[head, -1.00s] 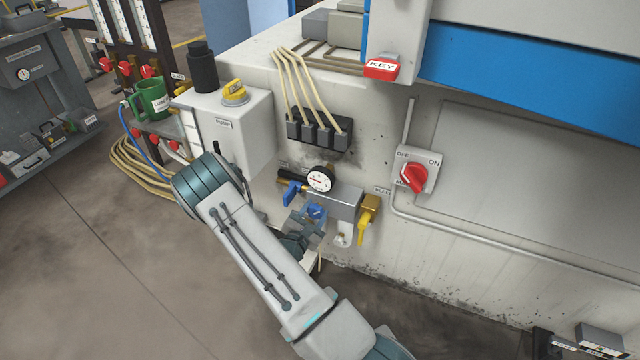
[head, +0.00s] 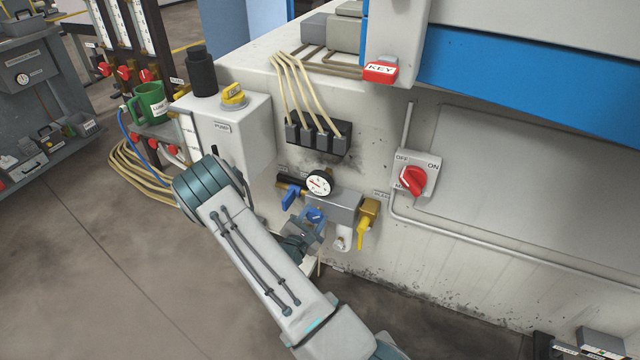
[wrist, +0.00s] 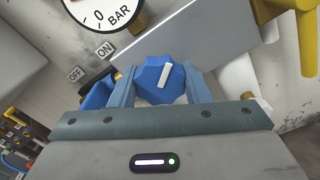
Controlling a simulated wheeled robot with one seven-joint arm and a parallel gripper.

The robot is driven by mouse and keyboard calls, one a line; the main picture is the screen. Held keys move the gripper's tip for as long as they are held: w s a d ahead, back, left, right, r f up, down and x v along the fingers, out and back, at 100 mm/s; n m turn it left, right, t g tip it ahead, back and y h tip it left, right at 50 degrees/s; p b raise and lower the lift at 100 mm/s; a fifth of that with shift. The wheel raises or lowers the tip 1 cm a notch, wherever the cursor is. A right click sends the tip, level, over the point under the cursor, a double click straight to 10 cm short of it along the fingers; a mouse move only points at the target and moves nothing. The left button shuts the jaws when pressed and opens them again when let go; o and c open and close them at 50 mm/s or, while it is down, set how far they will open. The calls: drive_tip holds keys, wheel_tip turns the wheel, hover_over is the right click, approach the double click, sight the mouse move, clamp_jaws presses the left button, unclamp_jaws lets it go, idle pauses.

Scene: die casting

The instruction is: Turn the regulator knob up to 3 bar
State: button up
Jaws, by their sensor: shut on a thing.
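The blue regulator knob (wrist: 162,82) with a white pointer bar sits between the two fingers of my gripper (wrist: 160,90) in the wrist view. The gripper is shut on it, one finger on each side. The white bar leans slightly right of upright in that view. In the head view the knob (head: 315,215) shows below the grey regulator block (head: 338,205), with my gripper (head: 308,228) at it. The round pressure gauge (head: 319,184) sits just above. In the wrist view only the gauge's lower part (wrist: 100,12) shows, with "0" and "BAR"; its needle is hard to read.
A blue valve lever (head: 290,197) is close left of the knob, by an ON/OFF label. A yellow-handled valve (head: 367,220) is close right. A red rotary switch (head: 413,180) is farther right on the machine wall. The floor at left is open.

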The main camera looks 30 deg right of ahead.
idle(0.4)
drive_tip(key=shift+m+b, duration=0.3)
drive_tip(key=shift+m, duration=0.4)
drive_tip(key=o, duration=1.1)
